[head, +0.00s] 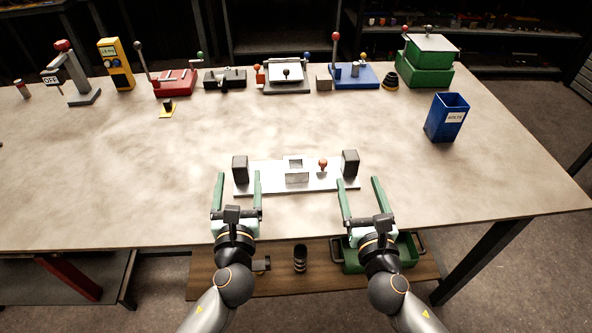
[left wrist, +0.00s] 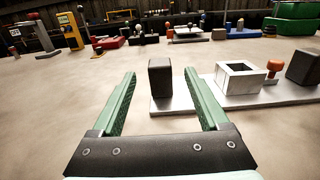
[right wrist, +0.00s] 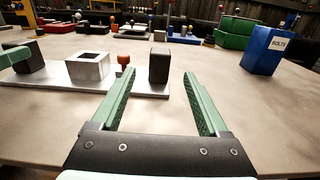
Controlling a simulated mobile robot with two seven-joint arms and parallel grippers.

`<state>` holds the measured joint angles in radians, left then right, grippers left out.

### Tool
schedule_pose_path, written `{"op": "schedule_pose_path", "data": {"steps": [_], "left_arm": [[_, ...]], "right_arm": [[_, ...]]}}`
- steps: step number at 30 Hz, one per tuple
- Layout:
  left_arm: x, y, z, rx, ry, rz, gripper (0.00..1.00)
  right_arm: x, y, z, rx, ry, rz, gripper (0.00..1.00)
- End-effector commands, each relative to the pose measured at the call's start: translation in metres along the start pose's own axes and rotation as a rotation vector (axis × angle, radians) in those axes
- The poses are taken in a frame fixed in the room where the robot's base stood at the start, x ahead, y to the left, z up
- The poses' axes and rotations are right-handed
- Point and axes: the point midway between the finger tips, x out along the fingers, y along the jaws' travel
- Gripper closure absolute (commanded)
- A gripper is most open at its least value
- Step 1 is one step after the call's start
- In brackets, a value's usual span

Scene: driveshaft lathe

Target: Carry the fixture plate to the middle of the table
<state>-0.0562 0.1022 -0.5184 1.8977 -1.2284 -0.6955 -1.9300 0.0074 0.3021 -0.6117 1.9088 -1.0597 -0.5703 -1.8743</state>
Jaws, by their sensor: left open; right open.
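The fixture plate (head: 268,181) is a flat pale plate lying near the front of the table (head: 130,200). It has a dark upright block at each end, a hollow square block in the middle and a red-topped knob beside that. My left gripper (head: 238,177) is open near the left dark block (left wrist: 160,84), which shows between its fingers, a little ahead, in the left wrist view. My right gripper (head: 359,182) is open near the right dark block (right wrist: 159,66), which shows between its fingers in the right wrist view. Both grippers are empty.
Along the back edge stand a yellow box (head: 116,65), a red lever tool (head: 174,83), a blue lever tool (head: 354,76) and green boxes (head: 424,70). A blue bolts bin (head: 447,118) stands at the right. The table between the plate and the back row is mostly clear.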

Motion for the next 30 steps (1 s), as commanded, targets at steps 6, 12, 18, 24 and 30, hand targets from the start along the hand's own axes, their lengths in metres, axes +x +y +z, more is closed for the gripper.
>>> {"op": "schedule_pose_path", "data": {"steps": [6, 12, 18, 24, 30], "left_arm": [[0.045, 0.0, 0.001, -0.001, -0.002, 0.002, 0.22], [0.073, 0.0, 0.001, 0.0, -0.001, 0.001, 0.22], [0.085, 0.0, 0.0, -0.001, 0.0, 0.001, 0.22], [0.086, 0.0, 0.0, -0.001, 0.0, 0.0, 0.22], [0.086, 0.0, 0.0, -0.001, 0.0, 0.0, 0.33]], "right_arm": [[0.045, 0.0, 0.001, 0.0, -0.002, -0.001, 0.22], [0.073, 0.001, 0.001, 0.001, -0.001, 0.0, 0.22], [0.085, 0.0, 0.0, 0.001, 0.0, 0.0, 0.22], [0.086, 0.0, 0.0, 0.001, 0.0, 0.001, 0.22], [0.086, 0.0, 0.0, 0.001, 0.0, 0.001, 0.33]]}}
